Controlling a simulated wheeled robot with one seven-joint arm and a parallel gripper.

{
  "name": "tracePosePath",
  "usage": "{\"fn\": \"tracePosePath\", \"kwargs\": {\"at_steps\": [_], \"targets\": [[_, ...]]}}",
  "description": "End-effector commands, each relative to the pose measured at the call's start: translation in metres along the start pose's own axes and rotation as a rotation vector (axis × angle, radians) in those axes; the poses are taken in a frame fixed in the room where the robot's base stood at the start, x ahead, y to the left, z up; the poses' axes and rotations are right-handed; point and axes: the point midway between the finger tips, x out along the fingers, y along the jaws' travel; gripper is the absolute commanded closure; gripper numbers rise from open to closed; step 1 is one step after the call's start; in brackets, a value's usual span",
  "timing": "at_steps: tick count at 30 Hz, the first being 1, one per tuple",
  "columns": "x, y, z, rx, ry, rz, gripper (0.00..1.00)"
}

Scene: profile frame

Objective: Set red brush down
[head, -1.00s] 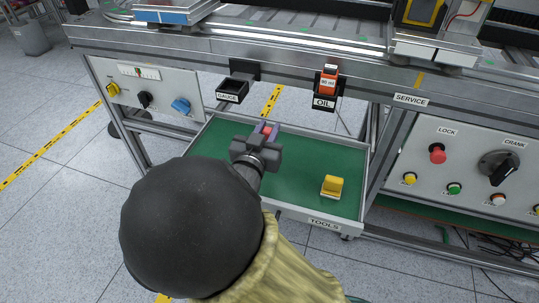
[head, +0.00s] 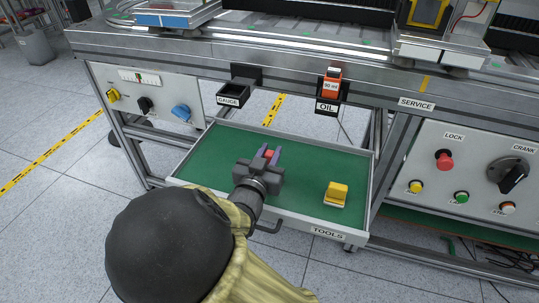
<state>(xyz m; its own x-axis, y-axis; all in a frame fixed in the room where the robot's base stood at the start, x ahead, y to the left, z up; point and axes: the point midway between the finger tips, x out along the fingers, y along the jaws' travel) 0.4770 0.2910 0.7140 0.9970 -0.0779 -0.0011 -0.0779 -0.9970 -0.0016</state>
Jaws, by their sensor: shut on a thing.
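My gripper (head: 269,156) is over the green-lined tools tray (head: 200,171), left of its middle. Only a little of the brush shows between the fingers; the rest is hidden by the gripper. I cannot tell whether the brush touches the tray floor. A yellow brush-like block (head: 336,193) with a pale base stands in the tray to the right of my gripper.
The gauge holder (head: 233,95) and the oil holder (head: 328,103) hang from the bench edge behind the tray. A service panel (head: 470,170) with knobs and buttons is on the right. Green tray floor around the yellow block is bare.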

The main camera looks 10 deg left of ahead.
Motion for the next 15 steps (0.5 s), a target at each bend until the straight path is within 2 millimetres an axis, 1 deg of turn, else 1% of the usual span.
{"fn": "tracePosePath", "kwargs": {"at_steps": [5, 6, 8, 9, 15], "targets": [[-0.0007, -0.0011, 0.0027, -0.001, 0.001, -0.002, 1.0], [-0.0006, -0.0009, 0.0024, 0.0, 0.0, -0.002, 0.71], [-0.0001, -0.0001, 0.0022, 0.0, 0.0, 0.0, 0.59], [0.0001, 0.0002, 0.0022, 0.0, 0.0, 0.001, 0.55], [0.0012, 0.0017, 0.0022, 0.0, 0.0, 0.004, 0.55]]}}
